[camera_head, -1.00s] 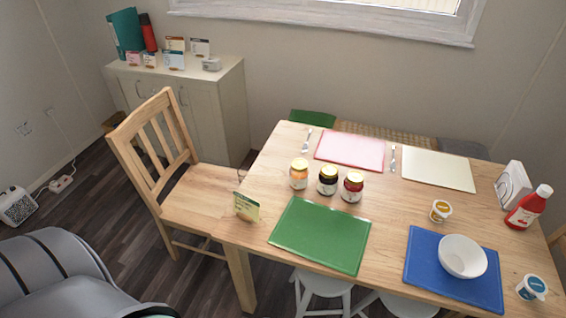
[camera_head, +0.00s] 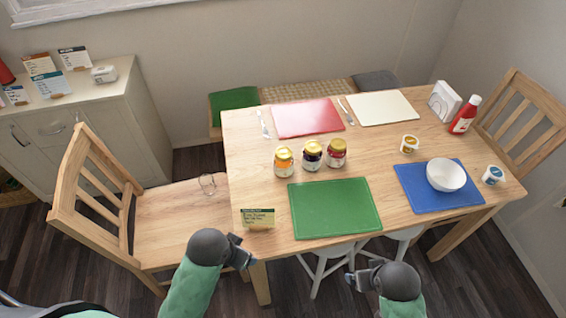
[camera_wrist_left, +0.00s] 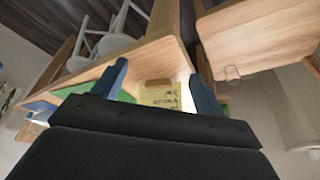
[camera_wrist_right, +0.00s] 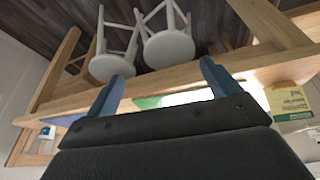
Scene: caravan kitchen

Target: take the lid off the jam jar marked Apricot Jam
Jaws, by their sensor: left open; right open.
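Three jam jars with gold lids stand in a row on the table behind the green mat. The left jar (camera_head: 284,161) holds orange contents, the middle jar (camera_head: 311,155) dark purple, the right jar (camera_head: 336,153) red. All three have their lids on. The labels are too small to read, so I cannot confirm which says Apricot Jam; the orange colour fits the left one. My left gripper (camera_head: 245,252) is open and empty at the table's front left corner. My right gripper (camera_head: 356,276) is open and empty in front of the table's front edge. Both are well short of the jars.
A green mat (camera_head: 335,208) lies between the front edge and the jars. A small yellow card (camera_head: 258,218) stands at the front left corner, near my left gripper. A chair (camera_head: 100,190) is at left. A white bowl (camera_head: 446,174) sits on a blue mat (camera_head: 415,198).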

